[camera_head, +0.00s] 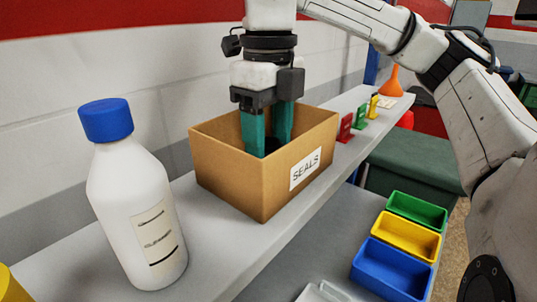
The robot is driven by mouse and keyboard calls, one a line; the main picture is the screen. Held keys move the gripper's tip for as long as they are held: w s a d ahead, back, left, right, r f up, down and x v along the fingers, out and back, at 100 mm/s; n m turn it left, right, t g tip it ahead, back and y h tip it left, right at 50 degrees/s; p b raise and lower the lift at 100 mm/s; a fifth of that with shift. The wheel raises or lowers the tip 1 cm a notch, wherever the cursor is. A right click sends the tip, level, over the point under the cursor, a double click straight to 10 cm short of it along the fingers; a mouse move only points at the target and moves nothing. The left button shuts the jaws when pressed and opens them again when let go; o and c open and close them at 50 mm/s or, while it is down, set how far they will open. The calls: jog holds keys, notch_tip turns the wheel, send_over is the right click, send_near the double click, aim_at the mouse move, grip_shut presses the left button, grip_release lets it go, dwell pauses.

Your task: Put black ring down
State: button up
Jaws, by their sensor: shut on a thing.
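My gripper (267,132) points straight down into an open cardboard box (235,187) labelled SEALS. Its teal fingers reach below the box rim. It is shut on the black ring (269,147), of which only a small dark part shows between the fingers inside the box. The box walls hide the rest of the ring and the box floor, so I cannot tell whether the ring touches the bottom.
The box stands on a grey shelf (225,262). A white bottle (135,205) with a blue cap stands at left. Red and green items (353,122) and an orange funnel (391,84) are farther along. Green, yellow (406,236) and blue bins sit lower right.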

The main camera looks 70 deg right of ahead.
aim_at(269, 142)
jog(key=shift+f+b, duration=0.4)
jog(key=shift+f, duration=1)
jog(key=shift+f+b, duration=0.25)
jog(key=shift+b, duration=0.05)
jog(key=o, duration=1)
jog(key=shift+r, duration=0.1)
jog(key=shift+r, duration=0.15)
notch_tip(269, 142, up, 12)
jog(key=shift+b, duration=0.35)
